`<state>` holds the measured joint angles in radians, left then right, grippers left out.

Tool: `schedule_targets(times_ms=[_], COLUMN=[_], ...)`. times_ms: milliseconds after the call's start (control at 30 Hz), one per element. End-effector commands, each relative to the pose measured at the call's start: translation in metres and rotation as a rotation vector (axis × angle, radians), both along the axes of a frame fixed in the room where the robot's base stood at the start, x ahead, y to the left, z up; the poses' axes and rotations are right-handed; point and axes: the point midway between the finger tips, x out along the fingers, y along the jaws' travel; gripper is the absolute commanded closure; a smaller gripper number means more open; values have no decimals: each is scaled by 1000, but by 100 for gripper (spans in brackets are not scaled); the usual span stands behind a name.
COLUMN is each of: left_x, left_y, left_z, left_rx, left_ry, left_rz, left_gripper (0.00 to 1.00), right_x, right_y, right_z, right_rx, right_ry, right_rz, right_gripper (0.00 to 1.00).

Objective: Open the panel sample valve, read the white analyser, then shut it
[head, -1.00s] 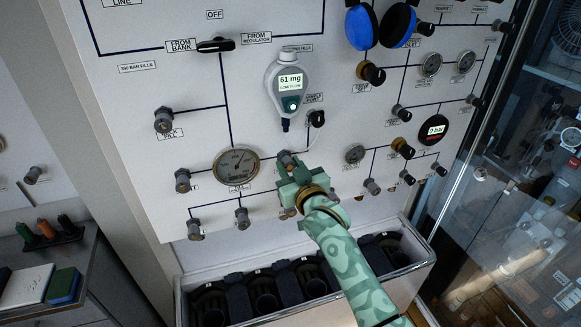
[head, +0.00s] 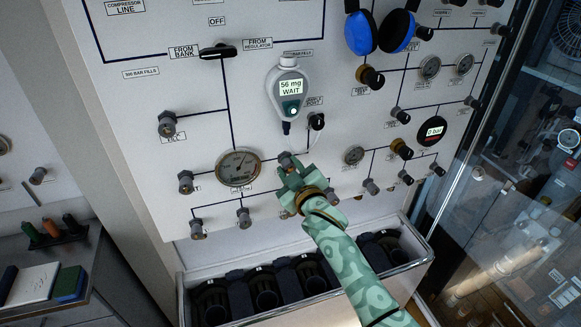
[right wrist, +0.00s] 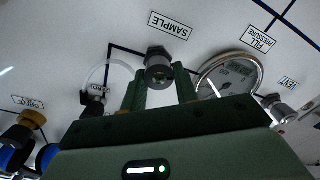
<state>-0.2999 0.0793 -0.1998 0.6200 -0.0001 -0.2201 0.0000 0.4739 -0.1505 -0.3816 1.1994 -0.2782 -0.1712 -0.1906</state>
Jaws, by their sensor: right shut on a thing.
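The white analyser (head: 289,88) hangs on the panel (head: 130,110) in the head view, its screen lit and showing "56 mg WAIT". Below it is the sample valve (head: 286,159), a grey knob mostly hidden by my gripper. My right gripper (head: 291,171) is shut on this knob. The right wrist view shows the knob (right wrist: 159,72) between the two green fingers (right wrist: 161,90), beside the label SAMPLE. How far the knob is turned I cannot tell. My left gripper is not in view.
A rack (head: 182,285) with dark wells stands below the panel. A glass pane (head: 470,170) borders the right.

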Motion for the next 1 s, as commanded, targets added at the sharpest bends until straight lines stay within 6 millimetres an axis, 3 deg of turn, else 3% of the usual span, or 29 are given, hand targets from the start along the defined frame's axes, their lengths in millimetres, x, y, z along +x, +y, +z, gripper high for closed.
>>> schedule_targets(times_ms=[667,700,767,1000], left_x=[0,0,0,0], left_y=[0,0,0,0], left_z=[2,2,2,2], left_rx=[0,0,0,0], left_ry=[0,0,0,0], left_rz=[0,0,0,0], left_gripper=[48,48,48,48], right_x=[0,0,0,0], right_y=[0,0,0,0], right_z=[-2,-2,-1,-1], right_rx=[-73,-73,-72,-72], right_ry=[-21,-21,-21,-22], right_rz=[0,0,0,0], right_gripper=[93,62,48,48])
